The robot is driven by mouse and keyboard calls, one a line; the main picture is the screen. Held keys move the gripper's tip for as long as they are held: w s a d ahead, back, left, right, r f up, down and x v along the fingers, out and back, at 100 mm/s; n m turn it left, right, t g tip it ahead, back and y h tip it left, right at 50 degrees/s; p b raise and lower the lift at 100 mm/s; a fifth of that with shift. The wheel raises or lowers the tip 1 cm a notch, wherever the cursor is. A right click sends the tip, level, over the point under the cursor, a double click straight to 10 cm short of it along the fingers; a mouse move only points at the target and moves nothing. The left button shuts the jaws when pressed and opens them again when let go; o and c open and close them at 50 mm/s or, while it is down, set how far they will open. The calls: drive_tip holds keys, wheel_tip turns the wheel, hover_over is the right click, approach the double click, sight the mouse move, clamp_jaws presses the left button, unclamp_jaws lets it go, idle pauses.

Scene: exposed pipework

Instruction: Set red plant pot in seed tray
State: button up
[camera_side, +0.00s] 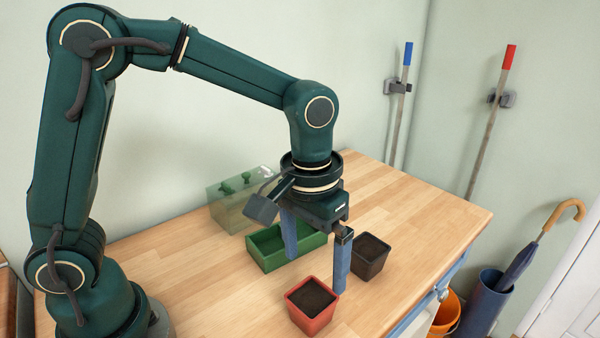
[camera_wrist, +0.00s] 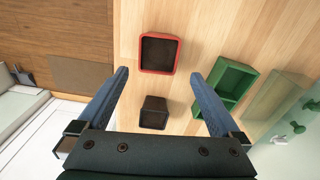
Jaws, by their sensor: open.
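The red plant pot (camera_side: 315,322), filled with dark soil, stands upright near the table's front edge in the side view. In the wrist view it (camera_wrist: 143,54) lies just beyond the fingertips. The green seed tray (camera_side: 312,246) sits farther back, behind my gripper; in the wrist view it (camera_wrist: 228,97) is to the right and shows a divider between compartments. One finger partly hides it in both views. My gripper (camera_side: 315,272) points down with its blue fingers wide apart and nothing between them. It is above the table, between pot and tray; its fingers (camera_wrist: 159,73) also show in the wrist view.
A dark pot (camera_side: 370,262) stands right of my gripper and shows between the fingers in the wrist view (camera_wrist: 153,116). A see-through box with green knobs (camera_side: 232,205) stands behind the tray by the wall. The table's right part (camera_side: 430,215) is clear.

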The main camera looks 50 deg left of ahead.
sight(311, 299)
drive_tip(key=shift+s+d+f, duration=0.1)
drive_tip(key=shift+s+f, duration=0.05)
drive_tip(key=shift+f, duration=0.3)
drive_tip(key=shift+s+d+f, duration=0.1)
drive_tip(key=shift+s+f, duration=0.05)
drive_tip(key=shift+f, duration=2.6)
drive_tip(key=c, duration=1.4)
